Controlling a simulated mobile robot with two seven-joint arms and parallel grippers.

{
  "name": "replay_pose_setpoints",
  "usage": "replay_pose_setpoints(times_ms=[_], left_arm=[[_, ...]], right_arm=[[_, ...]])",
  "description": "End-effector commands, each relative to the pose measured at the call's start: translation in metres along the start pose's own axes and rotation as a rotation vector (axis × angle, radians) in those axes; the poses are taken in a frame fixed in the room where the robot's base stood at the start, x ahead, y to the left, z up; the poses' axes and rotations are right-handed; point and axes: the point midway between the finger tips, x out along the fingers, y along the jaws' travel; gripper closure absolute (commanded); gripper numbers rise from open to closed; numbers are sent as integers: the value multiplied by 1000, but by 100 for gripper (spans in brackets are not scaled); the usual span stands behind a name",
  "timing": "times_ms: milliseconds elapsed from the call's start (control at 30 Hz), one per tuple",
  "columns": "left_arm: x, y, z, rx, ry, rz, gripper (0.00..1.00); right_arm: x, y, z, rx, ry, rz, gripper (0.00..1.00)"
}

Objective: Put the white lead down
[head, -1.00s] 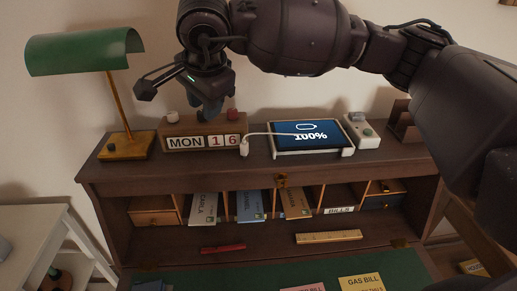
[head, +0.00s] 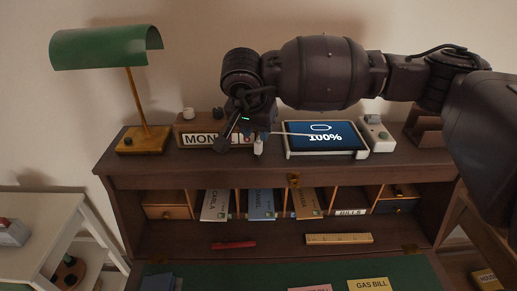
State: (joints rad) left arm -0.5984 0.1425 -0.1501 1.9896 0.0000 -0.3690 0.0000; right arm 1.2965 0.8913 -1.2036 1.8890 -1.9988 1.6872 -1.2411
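The white lead (head: 258,147) has a chunky white end that hangs or stands at the desk top's front, just right of the calendar. My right gripper (head: 246,132) points down in front of the calendar's right part, just above and left of the lead's white end. Its dark fingers are small and partly hidden by the wrist, so I cannot tell whether they are open or touch the lead. My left gripper is not in view.
The wooden calendar (head: 197,140) reading MON is partly covered by my gripper. Pigeonholes with envelopes (head: 260,204) lie below. The desk top (head: 125,165) is bare at its left front.

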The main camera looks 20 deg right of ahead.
Motion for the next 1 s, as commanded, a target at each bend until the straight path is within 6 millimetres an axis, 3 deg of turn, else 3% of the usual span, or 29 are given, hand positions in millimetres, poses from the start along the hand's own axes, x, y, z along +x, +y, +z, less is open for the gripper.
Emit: replay_pose_setpoints(times_ms=[167,500,833,867,1000], left_arm=[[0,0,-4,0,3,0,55],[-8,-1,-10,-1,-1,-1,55],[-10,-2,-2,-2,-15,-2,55],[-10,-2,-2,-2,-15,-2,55],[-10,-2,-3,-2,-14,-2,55]], right_arm=[[9,0,1,0,0,1,68],[50,-1,5,1,0,2,68],[58,-1,6,0,0,0,68],[58,-1,6,0,0,0,70],[58,-1,6,0,0,0,91]])
